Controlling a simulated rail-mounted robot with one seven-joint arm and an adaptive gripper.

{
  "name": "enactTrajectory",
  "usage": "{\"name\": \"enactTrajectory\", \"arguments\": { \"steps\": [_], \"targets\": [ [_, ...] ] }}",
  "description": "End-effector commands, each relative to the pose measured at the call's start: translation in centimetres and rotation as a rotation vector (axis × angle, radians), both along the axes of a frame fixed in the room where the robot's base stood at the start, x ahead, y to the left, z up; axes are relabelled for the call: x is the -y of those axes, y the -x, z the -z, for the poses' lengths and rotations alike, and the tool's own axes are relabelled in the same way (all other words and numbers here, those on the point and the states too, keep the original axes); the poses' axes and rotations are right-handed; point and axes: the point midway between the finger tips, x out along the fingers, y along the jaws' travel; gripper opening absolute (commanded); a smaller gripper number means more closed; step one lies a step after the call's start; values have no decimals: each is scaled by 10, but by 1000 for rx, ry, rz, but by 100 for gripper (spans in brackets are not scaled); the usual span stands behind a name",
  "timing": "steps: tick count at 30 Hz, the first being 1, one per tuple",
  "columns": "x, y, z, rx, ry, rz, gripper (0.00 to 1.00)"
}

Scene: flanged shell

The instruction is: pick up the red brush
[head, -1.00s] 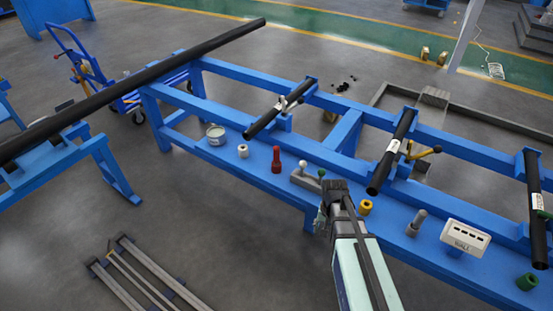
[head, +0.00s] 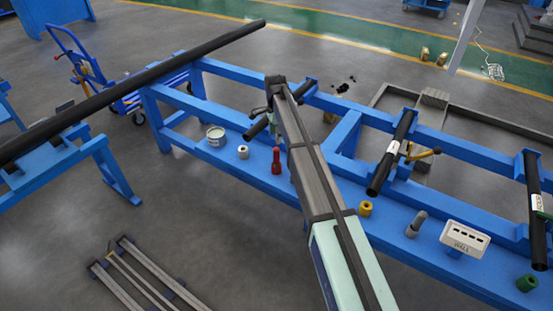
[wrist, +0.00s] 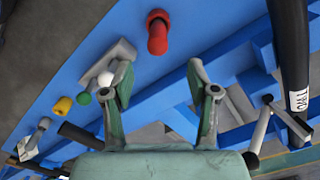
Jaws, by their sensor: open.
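The red brush (head: 276,160) stands upright on the blue bench (head: 215,155), left of my arm in the head view. In the wrist view, the red brush (wrist: 157,33) shows at the top centre, beyond my fingertips and apart from them. My gripper (wrist: 162,75) is open, with its two green fingers spread and nothing held between them. In the head view my arm reaches across the bench past the brush, and the fingers are mostly hidden.
A grey piece with a white knob (wrist: 107,66) lies near my left finger. Black tubes (head: 392,150) cross the bench.

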Motion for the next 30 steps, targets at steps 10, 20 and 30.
{"name": "enactTrajectory", "arguments": {
  "steps": [10,20,30],
  "targets": [
    [1,0,66,-2,1,-2,59],
    [1,0,87,0,0,-2,59],
    [5,2,126,-2,1,-2,59]
  ]
}}
